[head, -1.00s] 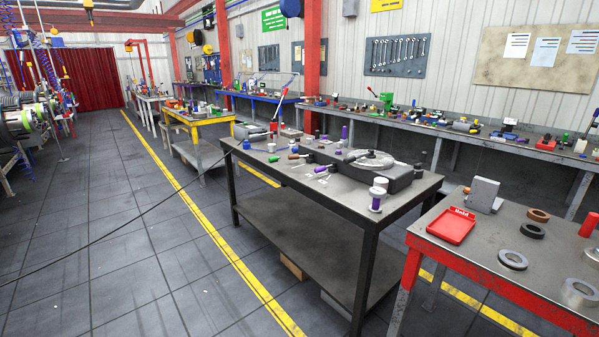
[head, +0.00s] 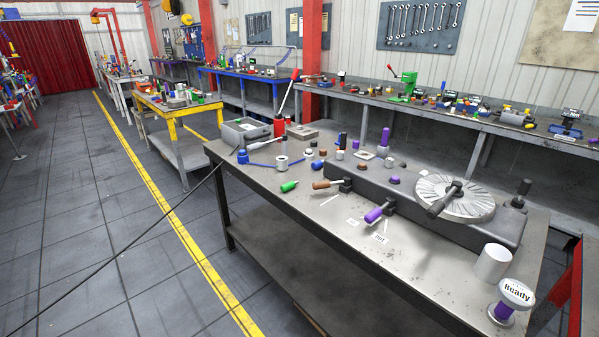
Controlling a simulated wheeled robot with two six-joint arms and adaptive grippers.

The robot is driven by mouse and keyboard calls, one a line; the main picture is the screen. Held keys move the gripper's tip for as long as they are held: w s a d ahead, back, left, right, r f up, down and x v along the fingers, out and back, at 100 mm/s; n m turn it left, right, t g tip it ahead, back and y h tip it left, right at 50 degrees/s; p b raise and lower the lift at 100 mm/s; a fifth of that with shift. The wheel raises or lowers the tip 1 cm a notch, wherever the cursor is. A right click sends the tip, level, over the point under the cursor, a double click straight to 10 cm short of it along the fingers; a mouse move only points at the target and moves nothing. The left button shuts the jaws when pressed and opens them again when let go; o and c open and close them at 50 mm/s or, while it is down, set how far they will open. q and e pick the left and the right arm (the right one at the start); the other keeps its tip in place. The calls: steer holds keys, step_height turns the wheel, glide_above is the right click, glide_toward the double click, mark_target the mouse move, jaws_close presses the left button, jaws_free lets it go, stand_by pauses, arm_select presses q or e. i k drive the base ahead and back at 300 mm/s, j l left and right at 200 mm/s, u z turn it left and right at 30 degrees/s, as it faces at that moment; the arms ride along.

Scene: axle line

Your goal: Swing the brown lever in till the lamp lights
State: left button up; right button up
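The brown lever (head: 321,184) has a short rod that runs to a dark block on the near side of a long grey housing (head: 412,199). Its handle sticks out to the left, away from the housing. A purple-handled lever (head: 373,215) sits on the same side, nearer to me. A white round top marked "Ready" (head: 517,293) stands on a purple stem at the table's near right. It may be the lamp; I cannot tell whether it is lit. Neither of my grippers is in view.
The grey metal table (head: 300,221) holds a round dial plate with a dark crank (head: 455,196), a white cylinder (head: 493,263), a green-handled part (head: 289,186) and several small parts. Labels lie by the purple lever. Open floor (head: 110,240) is at left.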

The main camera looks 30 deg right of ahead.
mark_target(346, 181)
steer(key=i+z, duration=0.5)
steer(key=i+j+z, duration=0.2)
steer(key=i+z, duration=0.3)
